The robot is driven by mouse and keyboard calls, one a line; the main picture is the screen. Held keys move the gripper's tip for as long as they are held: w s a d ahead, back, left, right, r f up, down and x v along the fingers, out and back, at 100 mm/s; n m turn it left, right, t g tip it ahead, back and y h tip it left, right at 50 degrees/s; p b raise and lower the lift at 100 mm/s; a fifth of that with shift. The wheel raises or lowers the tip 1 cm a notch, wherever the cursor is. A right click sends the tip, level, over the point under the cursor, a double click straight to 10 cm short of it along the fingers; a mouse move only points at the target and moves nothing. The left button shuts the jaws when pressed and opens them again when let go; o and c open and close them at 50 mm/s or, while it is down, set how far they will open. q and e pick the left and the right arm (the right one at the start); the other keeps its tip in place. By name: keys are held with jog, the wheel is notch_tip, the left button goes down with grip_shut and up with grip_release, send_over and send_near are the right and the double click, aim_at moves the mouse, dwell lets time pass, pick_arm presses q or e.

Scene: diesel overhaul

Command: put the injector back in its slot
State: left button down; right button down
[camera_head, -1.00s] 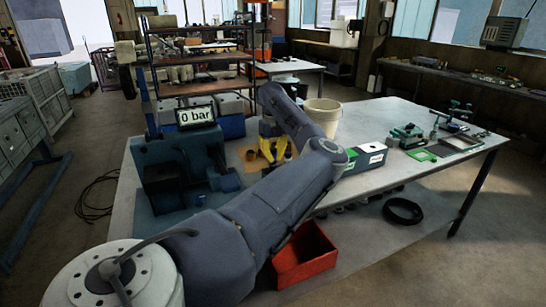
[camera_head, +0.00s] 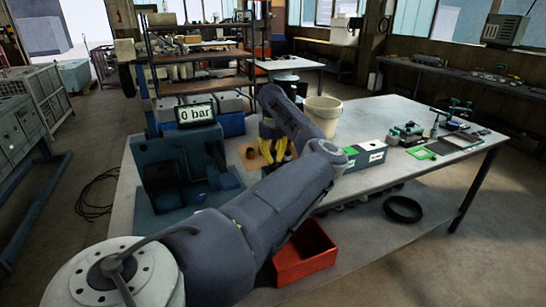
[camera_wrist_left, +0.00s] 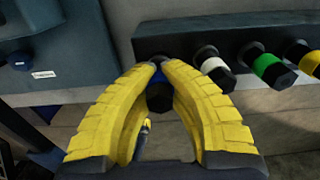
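My left gripper (camera_head: 275,158) has yellow fingers and reaches down over the bench beside the test stand in the head view. In the left wrist view my left gripper (camera_wrist_left: 161,66) has its fingertips closed in on both sides of a black injector with a blue band (camera_wrist_left: 159,92). This injector is in line with the others at a dark rack (camera_wrist_left: 180,38). The fingertips partly hide it, so how deep it sits cannot be told. Injectors with white (camera_wrist_left: 214,68), green (camera_wrist_left: 267,66) and yellow (camera_wrist_left: 304,57) bands stand to its right. My right gripper is not in view.
The test stand (camera_head: 175,165) with a "0 bar" display (camera_head: 196,113) is left of the gripper. A cream bucket (camera_head: 322,115) stands behind my arm. Boxes with green and white tops (camera_head: 370,152) and tools are to the right. A red bin (camera_head: 304,255) is below.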

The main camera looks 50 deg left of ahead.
aim_at(273, 150)
pick_arm(q)
jog(key=shift+f, duration=0.6)
dwell(0.3)
jog(key=c, duration=1)
grip_release()
jog(key=shift+r, duration=3.5)
